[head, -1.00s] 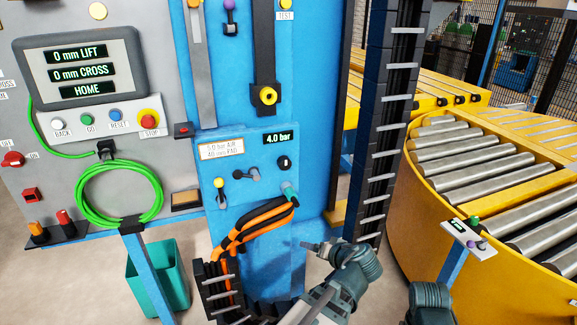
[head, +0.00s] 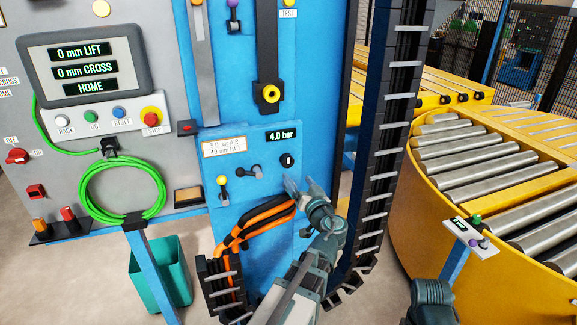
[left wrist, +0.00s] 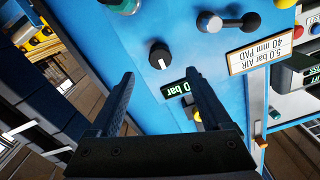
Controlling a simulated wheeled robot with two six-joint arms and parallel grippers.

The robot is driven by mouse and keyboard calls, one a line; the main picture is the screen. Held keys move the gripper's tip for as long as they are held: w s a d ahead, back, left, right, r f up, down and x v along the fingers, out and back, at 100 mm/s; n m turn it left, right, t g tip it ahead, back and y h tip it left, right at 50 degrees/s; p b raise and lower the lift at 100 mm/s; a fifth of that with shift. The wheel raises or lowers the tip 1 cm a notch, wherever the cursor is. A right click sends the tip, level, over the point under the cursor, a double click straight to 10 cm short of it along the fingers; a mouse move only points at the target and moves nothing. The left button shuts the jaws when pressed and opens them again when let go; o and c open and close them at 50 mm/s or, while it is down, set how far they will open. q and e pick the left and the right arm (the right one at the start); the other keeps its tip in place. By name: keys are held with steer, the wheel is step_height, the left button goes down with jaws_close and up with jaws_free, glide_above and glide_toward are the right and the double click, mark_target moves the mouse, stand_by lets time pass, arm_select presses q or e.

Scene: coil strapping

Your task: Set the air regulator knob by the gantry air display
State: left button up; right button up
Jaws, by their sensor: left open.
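The black air regulator knob (head: 287,160) with a white mark is on the blue gantry panel, below the air display (head: 282,135), which reads 4.0 bar. A label (head: 224,146) left of it reads 5.0 bar AIR, 40 mm PAD. My left gripper (head: 298,183) is open and empty, just below and right of the knob. In the left wrist view the knob (left wrist: 160,56) appears beyond the gap between the open fingertips (left wrist: 161,76), apart from them. The display (left wrist: 178,91) is upside down there and partly hidden by a finger. My right gripper is not in view.
A lever with black knobs (head: 255,171) and a yellow-knobbed valve (head: 222,181) sit left of the regulator. Orange hoses (head: 262,218) hang below. A black cable chain (head: 385,170) rises on the right, with a yellow roller conveyor (head: 425,185) beyond.

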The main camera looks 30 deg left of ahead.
mark_target(288, 164)
arm_select(q)
steer(key=x, duration=0.9)
steer(key=shift+w+a, duration=0.15)
steer(key=shift+w, duration=0.05)
jaws_close()
